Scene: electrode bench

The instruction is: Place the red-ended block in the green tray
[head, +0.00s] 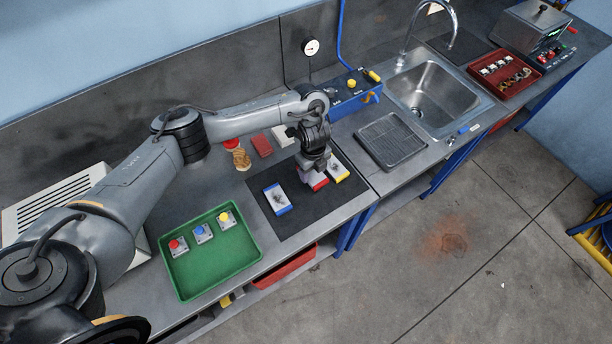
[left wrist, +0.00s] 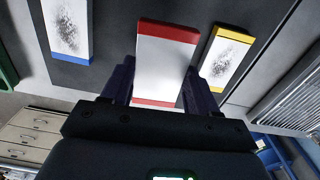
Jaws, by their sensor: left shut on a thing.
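The red-ended block (head: 318,184) is on the dark mat (head: 291,229), partly hidden by my left gripper (head: 315,172) above it. In the left wrist view the block (left wrist: 165,57) is white with red ends, and the gripper (left wrist: 160,85) is shut on its sides. I cannot tell whether the block touches the mat. The green tray (head: 241,264) is at the lower left, apart from the gripper. It holds small pieces with red, blue and yellow tops. My right gripper is not in view.
A blue-ended block (head: 276,200) lies to the left of the red-ended one, and a yellow-ended block (head: 338,172) close on its right. A ribbed drain tray (head: 391,141) and a sink (head: 428,88) are farther right.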

